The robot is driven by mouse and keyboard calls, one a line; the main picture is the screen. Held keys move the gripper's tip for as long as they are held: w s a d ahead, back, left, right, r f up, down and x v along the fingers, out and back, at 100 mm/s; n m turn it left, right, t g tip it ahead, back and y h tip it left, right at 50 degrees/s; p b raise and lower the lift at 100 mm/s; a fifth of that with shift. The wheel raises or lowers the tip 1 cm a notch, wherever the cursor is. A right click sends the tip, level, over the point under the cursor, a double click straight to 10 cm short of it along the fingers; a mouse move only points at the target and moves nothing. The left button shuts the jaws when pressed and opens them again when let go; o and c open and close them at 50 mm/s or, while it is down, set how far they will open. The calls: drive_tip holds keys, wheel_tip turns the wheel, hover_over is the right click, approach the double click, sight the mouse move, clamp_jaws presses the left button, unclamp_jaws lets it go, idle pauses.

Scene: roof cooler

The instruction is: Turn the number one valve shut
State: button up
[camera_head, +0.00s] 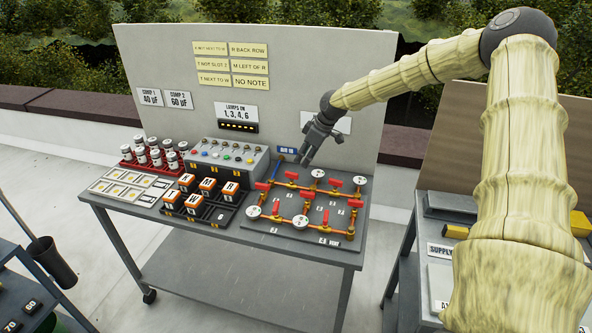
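A pipe board (340,237) lies on the right part of the table, with brass-coloured pipes, several red valve handles and several white round gauges. One red handle (291,175) is at the back left, and another red handle (326,217) is near the front. Small number tags sit beside the valves, but they are too small for me to tell which is number one.
Left of the board stand a grey switch box (230,158), orange-and-white blocks (195,203) in a black tray and a red rack (150,164) of canisters. An upright panel (300,65) with notes rises behind. A second table with yellow items (456,231) is at right.

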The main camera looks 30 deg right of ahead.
hover_over(295, 174)
drive_tip(key=d, duration=0.1)
drive_tip(key=f, duration=0.4)
drive_tip(key=shift+s+f+p, duration=0.1)
drive_tip(key=shift+s+p, duration=0.25)
drive_tip(key=shift+w+f, duration=0.15)
drive_tip(key=shift+f, duration=0.2)
drive_tip(key=shift+s+f+p, duration=0.2)
drive_tip(key=shift+s+p, duration=0.1)
drive_tip(key=shift+p, duration=0.05)
drive_tip(key=shift+s+a+f, duration=0.1)
drive_tip(key=shift+f, duration=0.15)
drive_tip(key=x, duration=0.3)
drive_tip(key=shift+w+r+p, duration=0.15)
drive_tip(key=shift+w+p, duration=0.15)
drive_tip(key=shift+p, duration=0.1)
drive_tip(key=shift+s, duration=0.15)
drive_tip(key=shift+f, duration=0.25)
drive_tip(key=shift+r, duration=0.1)
clamp_jaws()
